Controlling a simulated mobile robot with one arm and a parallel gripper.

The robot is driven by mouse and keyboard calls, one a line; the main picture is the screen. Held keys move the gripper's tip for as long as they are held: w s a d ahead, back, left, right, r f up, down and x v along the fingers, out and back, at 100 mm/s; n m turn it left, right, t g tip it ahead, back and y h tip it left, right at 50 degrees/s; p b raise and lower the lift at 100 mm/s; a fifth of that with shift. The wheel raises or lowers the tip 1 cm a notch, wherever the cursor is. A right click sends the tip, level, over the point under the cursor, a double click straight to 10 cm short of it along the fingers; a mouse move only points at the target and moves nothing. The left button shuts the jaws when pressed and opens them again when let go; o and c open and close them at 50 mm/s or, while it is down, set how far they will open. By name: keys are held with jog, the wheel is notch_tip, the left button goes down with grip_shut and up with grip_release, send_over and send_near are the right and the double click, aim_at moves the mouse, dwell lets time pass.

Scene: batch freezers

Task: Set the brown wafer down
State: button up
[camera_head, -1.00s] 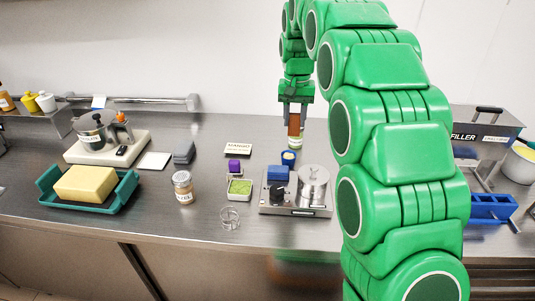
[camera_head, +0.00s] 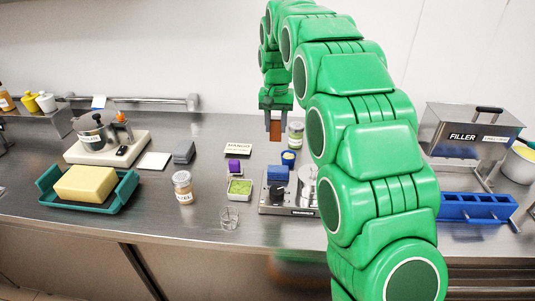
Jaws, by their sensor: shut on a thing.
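My gripper (camera_head: 275,125) hangs at the back of the steel counter, pointing down. It is shut on the brown wafer (camera_head: 276,131), a small brown upright piece between the fingers. The wafer appears above the counter surface, left of a green-lidded jar (camera_head: 296,134) and behind the blue block (camera_head: 278,173). I cannot tell its exact height above the counter.
A scale-like steel device (camera_head: 289,208) stands in front, partly hidden by my arm. The MANGO card (camera_head: 238,149), purple cube (camera_head: 234,165) and green-filled dish (camera_head: 240,187) lie to the left. A blue mould (camera_head: 476,207) is at right.

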notch_tip(320, 180, down, 2)
jog(key=shift+f, duration=0.1)
jog(key=w+a+f, duration=0.3)
jog(key=w+f, duration=0.6)
jog(key=w, duration=0.4)
jog(key=shift+a+f, duration=0.15)
jog(key=shift+a, duration=0.15)
dwell(0.4)
jog(key=shift+f, duration=0.1)
jog(key=shift+w+f, duration=0.1)
jog(key=shift+w, duration=0.05)
jog(key=shift+f, duration=1.6)
jog(key=shift+f, duration=0.1)
jog(key=o, duration=1)
